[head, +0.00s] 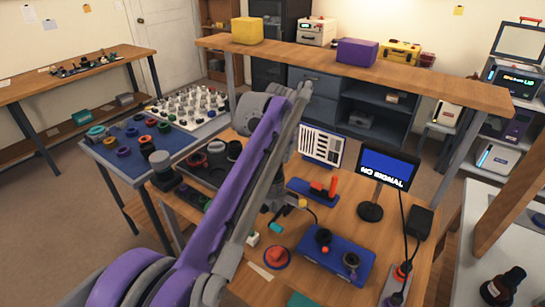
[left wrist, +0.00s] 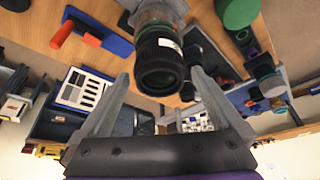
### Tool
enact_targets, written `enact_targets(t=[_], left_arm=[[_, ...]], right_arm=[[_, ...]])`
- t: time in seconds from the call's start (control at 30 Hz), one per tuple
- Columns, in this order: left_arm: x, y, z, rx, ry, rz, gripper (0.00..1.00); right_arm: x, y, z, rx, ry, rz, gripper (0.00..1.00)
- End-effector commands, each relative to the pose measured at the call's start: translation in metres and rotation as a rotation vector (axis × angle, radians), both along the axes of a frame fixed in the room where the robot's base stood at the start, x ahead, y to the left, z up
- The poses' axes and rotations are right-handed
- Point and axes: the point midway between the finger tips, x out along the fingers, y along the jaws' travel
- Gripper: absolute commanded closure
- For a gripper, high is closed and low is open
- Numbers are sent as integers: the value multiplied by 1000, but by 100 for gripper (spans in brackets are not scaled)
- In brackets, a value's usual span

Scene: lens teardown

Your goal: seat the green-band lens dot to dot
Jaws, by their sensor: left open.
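In the left wrist view a black ribbed lens barrel (left wrist: 160,62) with a small white label stands out between and beyond the fingers of my left gripper (left wrist: 160,103). The gripper is open, with a finger on each side; I cannot tell whether either touches the barrel. A greyish-green section shows behind the barrel's black part, but I cannot tell whether it is the green band. No alignment dots can be made out. In the head view my purple and grey left arm crosses the bench, and its fingers are hidden. My right gripper is out of view.
On the bench are a black tray with lens parts (head: 190,178), a red-handled tool on a blue base (head: 318,190), a test chart (head: 321,145), a monitor reading NO SIGNAL (head: 387,168), a blue control box (head: 335,262) and a red button (head: 277,257). A blue mat (head: 110,155) holds several rings.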

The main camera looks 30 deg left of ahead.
Motion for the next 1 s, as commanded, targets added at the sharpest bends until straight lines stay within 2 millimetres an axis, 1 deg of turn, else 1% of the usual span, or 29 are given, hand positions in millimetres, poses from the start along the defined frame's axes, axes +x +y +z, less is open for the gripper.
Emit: enact_targets(t=[0.17, 0.4, 0.53, 0.7, 1.0], left_arm=[[-7, -7, 23, 0, 0, -1, 0], [-21, -19, 69, 1, 0, -1, 0], [-26, -24, 87, 1, 0, -1, 0], [-30, -27, 98, 0, 0, -1, 0], [-30, -28, 98, 0, 0, 0, 0]], right_arm=[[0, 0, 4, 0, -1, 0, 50], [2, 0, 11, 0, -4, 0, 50], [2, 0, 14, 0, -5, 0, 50], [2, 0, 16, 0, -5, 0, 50], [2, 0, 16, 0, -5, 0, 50]])
